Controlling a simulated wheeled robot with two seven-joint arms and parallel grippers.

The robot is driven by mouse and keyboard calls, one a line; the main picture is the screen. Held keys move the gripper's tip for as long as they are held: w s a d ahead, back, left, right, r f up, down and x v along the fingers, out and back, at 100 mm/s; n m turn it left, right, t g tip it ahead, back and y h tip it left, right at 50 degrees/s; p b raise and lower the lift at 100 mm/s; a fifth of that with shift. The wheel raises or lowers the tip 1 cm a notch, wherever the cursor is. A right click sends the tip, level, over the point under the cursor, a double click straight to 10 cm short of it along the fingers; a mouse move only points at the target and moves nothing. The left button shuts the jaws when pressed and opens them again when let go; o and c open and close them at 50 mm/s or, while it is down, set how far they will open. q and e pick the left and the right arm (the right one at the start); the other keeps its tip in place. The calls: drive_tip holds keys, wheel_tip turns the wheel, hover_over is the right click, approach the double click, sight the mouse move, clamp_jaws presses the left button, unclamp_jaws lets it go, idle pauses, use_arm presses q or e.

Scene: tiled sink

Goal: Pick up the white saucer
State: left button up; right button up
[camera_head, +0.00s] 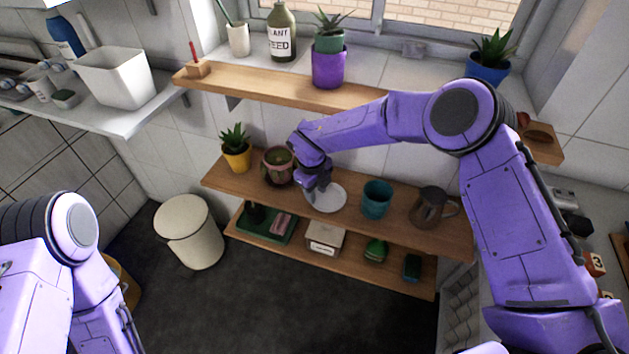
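The white saucer (329,199) lies on the middle wooden shelf (408,233), between a pot with a plant on its left and a teal cup on its right. My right gripper (318,187) is over the saucer's left part, pointing down, and hides some of it. The fingers are small and dark here, so I cannot tell whether they are open or touching the rim. My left arm shows at the lower left; its gripper is out of the picture.
Close beside the saucer stand the plant pot (277,167) and the teal cup (376,200). A brown pitcher (427,208) is farther right, a yellow pot (236,157) farther left. An upper shelf (260,85) overhangs behind. A lower shelf holds a box (325,240). A white bin (190,235) stands on the floor.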

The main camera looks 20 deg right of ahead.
sight(318, 207)
drive_tip(key=f, duration=0.4)
drive_tip(key=f+p, duration=0.1)
drive_tip(key=f, duration=0.1)
drive_tip(key=shift+w+d+f, duration=0.25)
drive_tip(key=shift+d+f, duration=0.05)
drive_tip(key=shift+f, duration=0.1)
clamp_jaws()
drive_tip(key=shift+s, duration=0.1)
